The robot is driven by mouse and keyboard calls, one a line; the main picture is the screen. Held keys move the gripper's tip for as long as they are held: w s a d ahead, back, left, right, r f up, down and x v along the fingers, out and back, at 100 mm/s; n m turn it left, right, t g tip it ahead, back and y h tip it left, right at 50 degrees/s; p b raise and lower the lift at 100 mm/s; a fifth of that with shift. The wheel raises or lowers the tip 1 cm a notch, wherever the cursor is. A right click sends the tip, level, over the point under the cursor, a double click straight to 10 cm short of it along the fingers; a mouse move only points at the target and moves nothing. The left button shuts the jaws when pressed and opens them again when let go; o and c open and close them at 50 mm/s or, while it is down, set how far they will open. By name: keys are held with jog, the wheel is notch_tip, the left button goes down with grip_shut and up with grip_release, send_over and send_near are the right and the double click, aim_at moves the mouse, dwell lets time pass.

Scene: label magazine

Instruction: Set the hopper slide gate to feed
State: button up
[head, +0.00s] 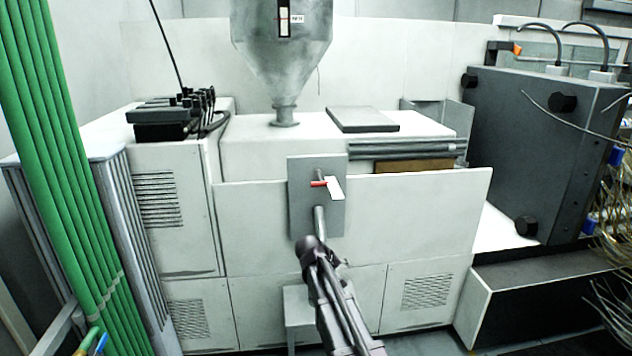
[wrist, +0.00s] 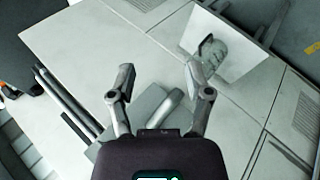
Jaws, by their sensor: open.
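The hopper (head: 283,45) is a grey cone above the white machine. On the machine's front is a grey plate (head: 301,205), which also shows in the wrist view (wrist: 142,104). It carries a small red-marked pin with a white tag (head: 335,188), and below that a grey cylindrical handle (head: 319,218). I cannot tell which part is the slide gate or read any feed mark. My gripper (wrist: 160,74) is open, with its fingers apart. The handle (wrist: 168,106) appears between the fingers in the wrist view, with no clear contact. In the head view my gripper (head: 311,248) is just below the handle, seen mostly from behind.
Green pipes (head: 65,180) stand at the left. A dark grey cabinet (head: 545,150) and loose wires (head: 615,215) are at the right. A small grey box (head: 298,312) sits low in front of the machine. The front panel beside the plate (head: 410,220) is clear.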

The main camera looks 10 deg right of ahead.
jog(key=w+a+r+n+t+h+p, duration=0.15)
jog(key=w+r, duration=0.25)
jog(key=w, duration=0.4)
jog(key=w+a+r+n+t+h, duration=0.1)
jog(key=w+a+r+n+t, duration=0.2)
jog(key=w, duration=0.4)
jog(key=n+t+h+p, duration=0.2)
jog(key=n+t, duration=0.1)
send_near(315, 185)
jog(key=v, duration=0.2)
jog(key=shift+s+a+r+m, duration=0.1)
jog(key=shift+s+r+m, duration=0.05)
jog(key=shift+m, duration=0.2)
jog(key=b+x, duration=0.2)
jog(key=x, duration=1.2)
jog(key=shift+s, duration=0.1)
grip_shut()
